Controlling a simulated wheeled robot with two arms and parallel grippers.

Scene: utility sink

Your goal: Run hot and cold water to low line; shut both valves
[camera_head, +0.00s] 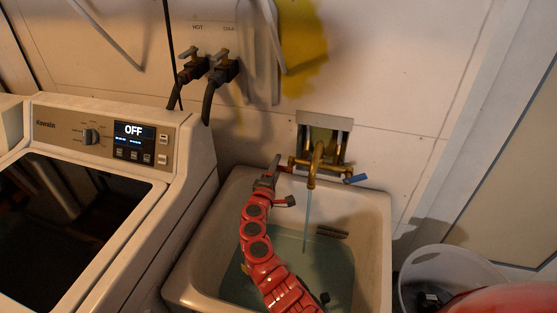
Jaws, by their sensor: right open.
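A brass faucet (312,170) is mounted on the wall above the utility sink (372,230). A thin stream of water (307,220) falls from its spout into the water (325,272) pooled in the basin. The blue valve handle (355,179) sticks out at the faucet's right. The red valve handle (285,169) is at its left. My right gripper (276,168) is open beside the red handle, its arm reaching up over the basin. I cannot tell whether it touches the handle. A dark mark (332,231) shows on the basin's back wall above the water. My left gripper is out of view.
A washer (185,150) with a display reading OFF stands left of the sink. Two hose valves (205,67) are on the wall above it. The wall right of the faucet is clear.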

